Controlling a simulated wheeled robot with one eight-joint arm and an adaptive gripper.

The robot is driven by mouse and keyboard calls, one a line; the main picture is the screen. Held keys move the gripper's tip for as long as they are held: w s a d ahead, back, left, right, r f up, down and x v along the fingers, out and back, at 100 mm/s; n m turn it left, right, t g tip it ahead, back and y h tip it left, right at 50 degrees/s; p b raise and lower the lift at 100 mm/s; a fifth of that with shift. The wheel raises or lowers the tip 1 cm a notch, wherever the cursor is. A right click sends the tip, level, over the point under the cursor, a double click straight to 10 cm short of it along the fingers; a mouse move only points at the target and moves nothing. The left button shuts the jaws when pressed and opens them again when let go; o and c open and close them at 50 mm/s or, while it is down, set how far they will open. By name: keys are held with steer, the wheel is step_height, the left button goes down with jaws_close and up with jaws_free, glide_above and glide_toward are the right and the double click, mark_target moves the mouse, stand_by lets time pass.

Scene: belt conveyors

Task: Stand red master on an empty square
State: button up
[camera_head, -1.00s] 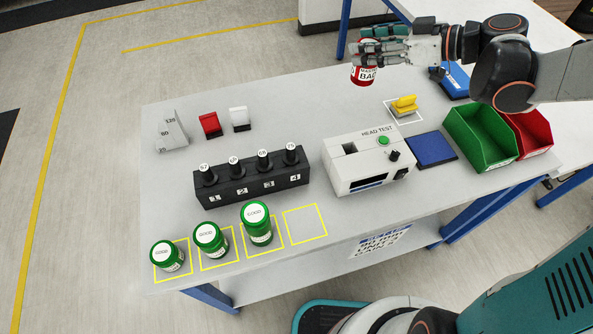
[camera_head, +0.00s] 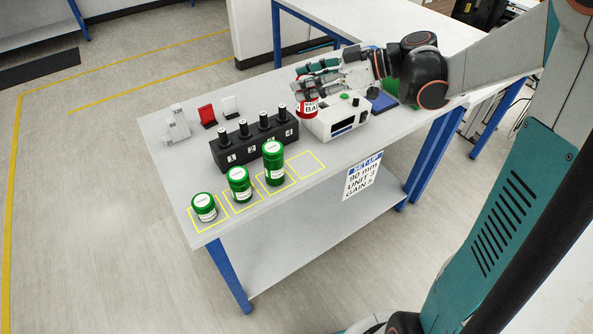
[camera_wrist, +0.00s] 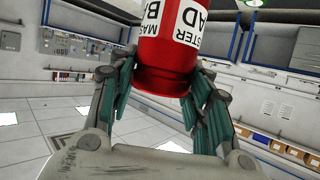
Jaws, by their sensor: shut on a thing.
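The red master (camera_head: 306,106) is a red cylinder with a white label ending in "BAD". My gripper (camera_head: 304,90) is shut on it and holds it upright beside the white head test unit. In the wrist view the red master (camera_wrist: 168,65) stands between both fingers (camera_wrist: 160,85). Yellow outlined squares run along the table's front edge. Green cylinders of rising height stand on three of them: the short one (camera_head: 204,207), the middle one (camera_head: 239,184) and the tall one (camera_head: 273,163). The rightmost square (camera_head: 305,165) is empty.
A black block with several numbered plugs (camera_head: 254,142) stands behind the green cylinders. The white head test unit (camera_head: 340,117) is right of it. The tabletop (camera_head: 335,152) right of the empty square is clear.

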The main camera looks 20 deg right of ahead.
step_height(320, 180, down, 19)
steer(key=b, duration=0.6)
steer(key=shift+w+f+b, duration=0.1)
steer(key=shift+f+b, duration=0.05)
steer(key=shift+b, duration=0.2)
steer(key=shift+f, duration=0.1)
steer(key=o, duration=0.9)
steer(key=shift+f, duration=0.1)
steer(key=o, duration=0.4)
